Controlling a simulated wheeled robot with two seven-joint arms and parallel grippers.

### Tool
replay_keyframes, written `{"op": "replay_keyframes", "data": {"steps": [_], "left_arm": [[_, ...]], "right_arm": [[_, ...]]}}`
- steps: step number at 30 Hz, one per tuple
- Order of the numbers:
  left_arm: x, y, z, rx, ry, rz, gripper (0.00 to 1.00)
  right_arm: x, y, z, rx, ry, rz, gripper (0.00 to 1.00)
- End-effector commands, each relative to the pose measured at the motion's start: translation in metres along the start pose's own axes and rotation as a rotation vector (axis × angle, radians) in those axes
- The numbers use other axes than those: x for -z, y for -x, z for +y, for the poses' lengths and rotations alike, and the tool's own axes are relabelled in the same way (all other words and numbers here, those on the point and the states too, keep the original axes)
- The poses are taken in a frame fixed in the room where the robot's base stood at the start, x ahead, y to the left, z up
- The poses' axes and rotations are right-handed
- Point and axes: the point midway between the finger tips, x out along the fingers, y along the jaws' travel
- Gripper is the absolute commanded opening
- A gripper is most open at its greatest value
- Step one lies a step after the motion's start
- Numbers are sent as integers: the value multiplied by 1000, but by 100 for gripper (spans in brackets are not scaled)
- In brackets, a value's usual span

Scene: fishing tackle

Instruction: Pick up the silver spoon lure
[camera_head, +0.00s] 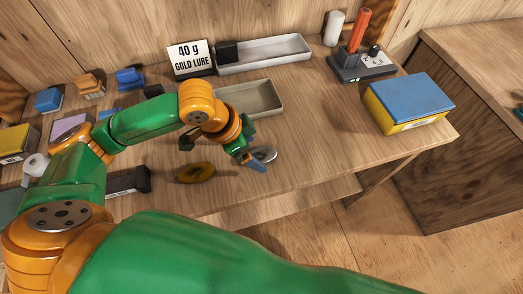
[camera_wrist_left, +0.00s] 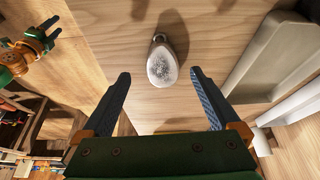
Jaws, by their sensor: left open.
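The silver spoon lure (camera_head: 265,154) lies on the wooden workbench, just right of my left gripper (camera_head: 251,160). In the left wrist view the lure (camera_wrist_left: 161,69) is a pale, speckled oval with a small fitting at its upper end. It shows between the lines of my left gripper's two fingers (camera_wrist_left: 160,85) and a little past their tips. Those fingers are spread wide with nothing between them. My right gripper (camera_wrist_left: 42,36) shows at the upper left of the wrist view, its dark fingers apart and empty. It is not seen in the head view.
A gold lure (camera_head: 195,173) lies left of the silver one. A beige tray (camera_head: 268,108) stands behind, with a longer grey tray (camera_head: 283,53) and a "40 g GOLD LURE" sign (camera_head: 190,59) farther back. A blue-topped yellow box (camera_head: 410,103) is at the right. The bench's front edge is close.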

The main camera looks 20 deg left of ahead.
Motion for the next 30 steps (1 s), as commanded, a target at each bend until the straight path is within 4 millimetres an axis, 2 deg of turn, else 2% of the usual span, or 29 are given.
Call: {"op": "replay_keyframes", "data": {"steps": [3,10,11,21,30], "left_arm": [[0,-18,0,-1,1,0,96],[0,-21,-1,3,-1,1,96],[0,-21,-1,2,-1,1,91],[0,-21,-1,2,-1,1,0],[2,-16,-1,3,-1,3,0]], "right_arm": [[-1,-2,0,0,0,-2,50],[1,-2,0,0,0,2,50],[1,-2,0,0,0,2,50],[2,-2,-2,2,0,5,50],[3,-2,-2,3,0,6,50]]}}
